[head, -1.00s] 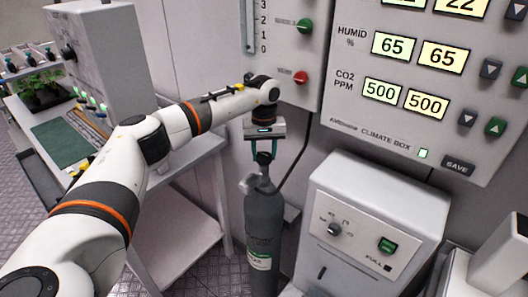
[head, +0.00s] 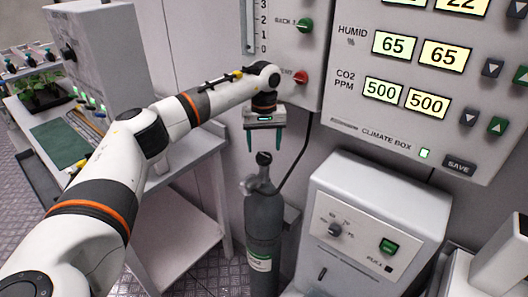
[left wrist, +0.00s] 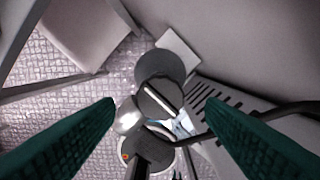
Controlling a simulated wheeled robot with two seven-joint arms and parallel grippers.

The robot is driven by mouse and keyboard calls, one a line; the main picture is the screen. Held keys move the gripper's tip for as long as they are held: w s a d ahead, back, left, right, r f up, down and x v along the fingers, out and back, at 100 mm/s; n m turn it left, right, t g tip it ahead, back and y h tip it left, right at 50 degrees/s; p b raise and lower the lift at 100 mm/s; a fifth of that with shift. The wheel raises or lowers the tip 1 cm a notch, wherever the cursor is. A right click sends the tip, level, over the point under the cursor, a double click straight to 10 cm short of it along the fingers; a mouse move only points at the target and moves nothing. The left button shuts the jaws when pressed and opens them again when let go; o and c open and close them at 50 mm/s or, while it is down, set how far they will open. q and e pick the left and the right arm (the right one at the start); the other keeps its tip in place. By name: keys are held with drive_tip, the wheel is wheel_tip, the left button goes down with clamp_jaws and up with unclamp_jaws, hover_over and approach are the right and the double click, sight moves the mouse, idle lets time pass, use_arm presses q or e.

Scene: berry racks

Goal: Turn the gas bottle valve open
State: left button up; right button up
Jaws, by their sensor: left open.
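The dark grey gas bottle (head: 263,225) stands upright on the floor between the side table and a grey machine. Its valve knob (head: 264,158) is a round dark cap on top. In the left wrist view the knob (left wrist: 160,98) carries a pale bar lying on a slant. My left gripper (head: 264,150) points down over the knob with its fingers spread. In the left wrist view its two teal fingers stand left and right of the knob, apart from it. Nothing is between the fingertips that I can see held. My right gripper is not in view.
The climate box panel (head: 385,140) with its displays is on the wall at right. A grey machine (head: 370,215) with a knob and green switch stands right of the bottle. A table (head: 185,165) is at left. A dark hose (head: 297,160) runs behind the bottle.

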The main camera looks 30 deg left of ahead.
sight(264, 156)
use_arm(q)
wheel_tip(264, 156, up, 9)
drive_tip(key=shift+f+b, duration=0.2)
drive_tip(key=shift+b, duration=0.2)
idle(0.4)
